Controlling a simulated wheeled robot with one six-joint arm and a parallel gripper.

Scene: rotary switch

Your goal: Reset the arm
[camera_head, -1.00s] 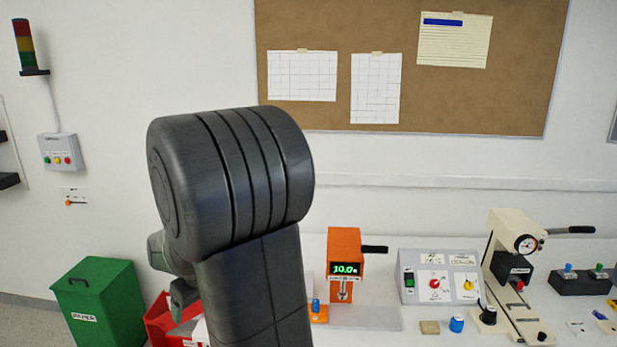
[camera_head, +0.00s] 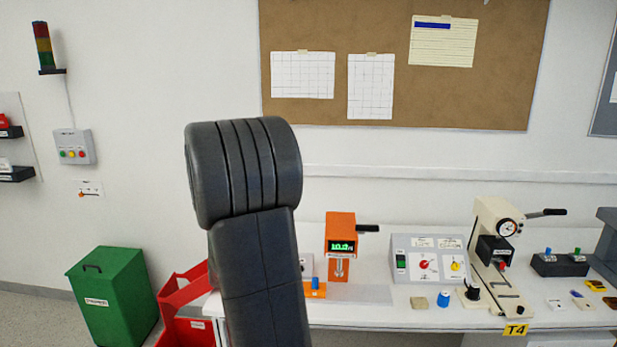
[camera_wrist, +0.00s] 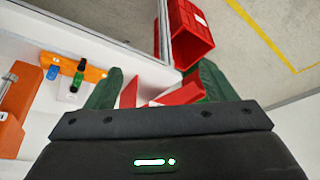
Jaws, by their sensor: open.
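My gripper (camera_wrist: 160,68) is open in the wrist view, its two dark green fingers spread apart with nothing held between them. In the head view my dark arm stands upright at centre left and hides the gripper. The grey sloped control panel (camera_head: 400,243) with a red knob (camera_head: 424,265) and a yellow knob (camera_head: 456,266) sits on the white bench, right of my arm and apart from it. It does not show in the wrist view.
An orange press (camera_head: 340,228) with a lit display stands just right of my arm. A cream press (camera_head: 487,212) stands further right. A red bin (camera_head: 180,330) and a green bin (camera_head: 112,300) are at left. Small loose parts lie along the bench's front.

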